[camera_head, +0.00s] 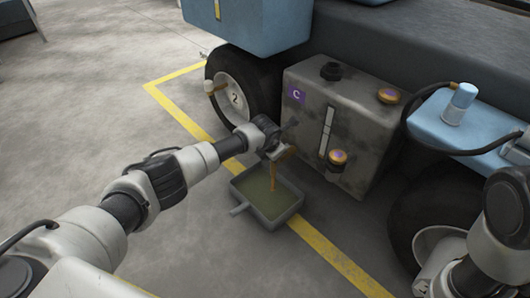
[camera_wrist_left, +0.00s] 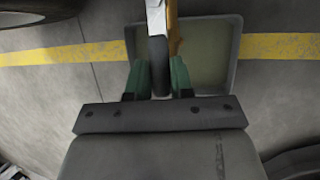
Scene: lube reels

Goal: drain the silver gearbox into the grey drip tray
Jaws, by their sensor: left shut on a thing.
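The silver gearbox (camera_head: 300,130), a dirty grey box with a purple "C" label, sits under the machine. The grey drip tray (camera_head: 237,190) lies on the floor below and left of it, holding greenish-brown liquid. A brown-orange oil stream (camera_head: 273,175) falls into the tray; it also shows in the left wrist view (camera_wrist_left: 174,35). My left gripper (camera_head: 272,148) is at the gearbox's lower left side above the tray. Its green fingers (camera_wrist_left: 159,82) are shut on a dark rod-like handle (camera_wrist_left: 159,62). The handle's joint with the gearbox is hidden. My right gripper is out of view.
A light-blue part (camera_head: 445,128) with a dark hose is right of the gearbox. The yellow floor line (camera_head: 330,255) passes the tray. Floor at left is clear.

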